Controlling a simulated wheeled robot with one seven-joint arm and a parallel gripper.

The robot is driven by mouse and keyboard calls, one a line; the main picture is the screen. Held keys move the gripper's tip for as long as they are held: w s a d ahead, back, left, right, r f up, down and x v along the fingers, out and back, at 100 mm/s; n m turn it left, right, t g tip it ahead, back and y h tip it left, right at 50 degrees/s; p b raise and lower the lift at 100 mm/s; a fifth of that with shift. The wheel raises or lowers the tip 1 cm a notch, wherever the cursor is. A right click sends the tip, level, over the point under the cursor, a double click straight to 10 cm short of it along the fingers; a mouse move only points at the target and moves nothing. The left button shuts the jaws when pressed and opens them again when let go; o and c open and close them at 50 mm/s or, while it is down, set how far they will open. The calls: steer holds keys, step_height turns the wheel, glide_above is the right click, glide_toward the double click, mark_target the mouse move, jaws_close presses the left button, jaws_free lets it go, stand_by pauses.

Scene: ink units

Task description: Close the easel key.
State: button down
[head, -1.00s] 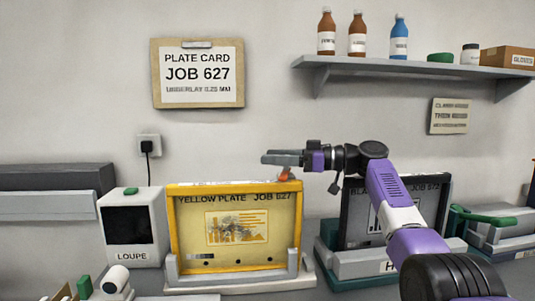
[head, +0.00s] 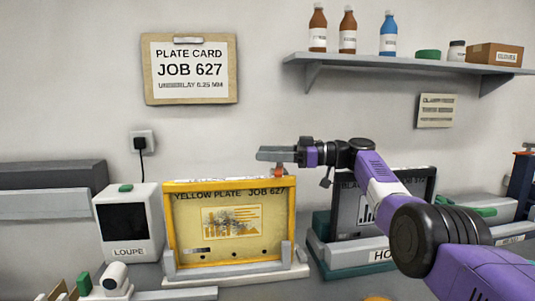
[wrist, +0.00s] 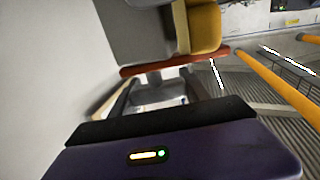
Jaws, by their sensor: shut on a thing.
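The yellow easel (head: 168,235) stands on the bench and holds the yellow plate (head: 230,222) marked JOB 627. The easel key (head: 278,173) is a small red-orange piece at the top right of the easel. In the wrist view, the key shows as a long red bar (wrist: 175,62) across my fingertips, beside a yellow block (wrist: 203,27). My gripper (head: 270,155) is just above the easel's top right corner, shut on the key. The exact contact is partly hidden by the fingers.
A dark plate in a second easel (head: 345,205) stands behind my arm on the right. The LOUPE box (head: 128,225) is left of the yellow easel. A shelf (head: 400,63) with bottles hangs above right.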

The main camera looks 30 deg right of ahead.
steer(key=c, duration=0.5)
jaws_free()
steer(key=shift+d, duration=0.25)
steer(key=shift+a, duration=0.1)
steer(key=shift+r+p, duration=7.5)
steer(key=shift+r, duration=2.45)
steer(key=shift+c, duration=0.6)
